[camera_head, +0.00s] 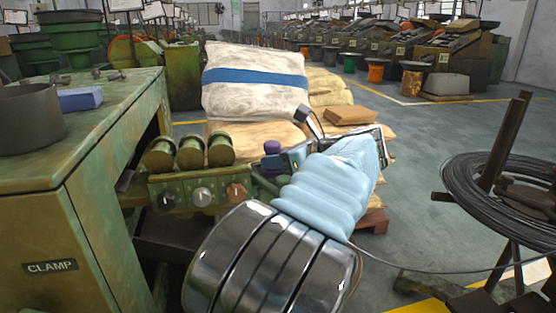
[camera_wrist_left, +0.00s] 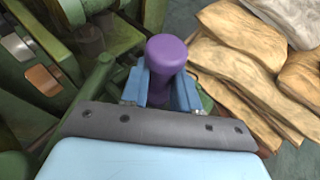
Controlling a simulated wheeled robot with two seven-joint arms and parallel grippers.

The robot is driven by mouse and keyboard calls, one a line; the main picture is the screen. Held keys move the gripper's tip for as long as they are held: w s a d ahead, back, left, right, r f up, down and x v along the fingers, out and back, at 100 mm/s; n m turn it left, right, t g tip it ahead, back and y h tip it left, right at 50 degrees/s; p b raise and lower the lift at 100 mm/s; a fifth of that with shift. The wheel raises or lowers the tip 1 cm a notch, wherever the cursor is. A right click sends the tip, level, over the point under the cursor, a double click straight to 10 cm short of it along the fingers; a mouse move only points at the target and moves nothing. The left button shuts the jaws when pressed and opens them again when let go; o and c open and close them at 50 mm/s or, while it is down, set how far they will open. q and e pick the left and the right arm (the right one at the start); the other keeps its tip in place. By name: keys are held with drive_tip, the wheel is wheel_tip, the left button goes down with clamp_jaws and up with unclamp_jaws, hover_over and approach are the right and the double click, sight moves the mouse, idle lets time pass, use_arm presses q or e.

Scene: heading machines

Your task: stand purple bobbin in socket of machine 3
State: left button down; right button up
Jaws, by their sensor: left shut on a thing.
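The purple bobbin (camera_wrist_left: 166,57) is upright between the two blue fingers of my left gripper (camera_wrist_left: 160,88) in the left wrist view. The gripper is shut on it. In the head view the top of the purple bobbin (camera_head: 272,147) shows just beyond my left gripper (camera_head: 283,162), to the right of the green machine's knob panel (camera_head: 200,194). The bobbin's lower end is hidden by the gripper. I cannot make out a socket or a machine number in either view. My right gripper is not in view.
A green machine marked CLAMP (camera_head: 50,267) stands at the left, with a blue block (camera_head: 80,99) on top. Three green rollers (camera_head: 190,152) sit above the knobs. Stacked sacks (camera_head: 255,85) stand behind. A wire coil (camera_head: 505,200) is at the right. Grey floor (camera_head: 425,150) is clear between.

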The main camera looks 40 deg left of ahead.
use_arm(q)
drive_tip(key=shift+f, duration=0.15)
drive_tip(key=c, duration=0.8)
unclamp_jaws()
drive_tip(key=shift+c, duration=0.2)
drive_tip(key=shift+r, duration=0.35)
drive_tip(key=v, duration=1.2)
drive_tip(key=shift+f+p, duration=0.2)
drive_tip(key=shift+p, duration=0.1)
drive_tip(key=shift+w, duration=0.1)
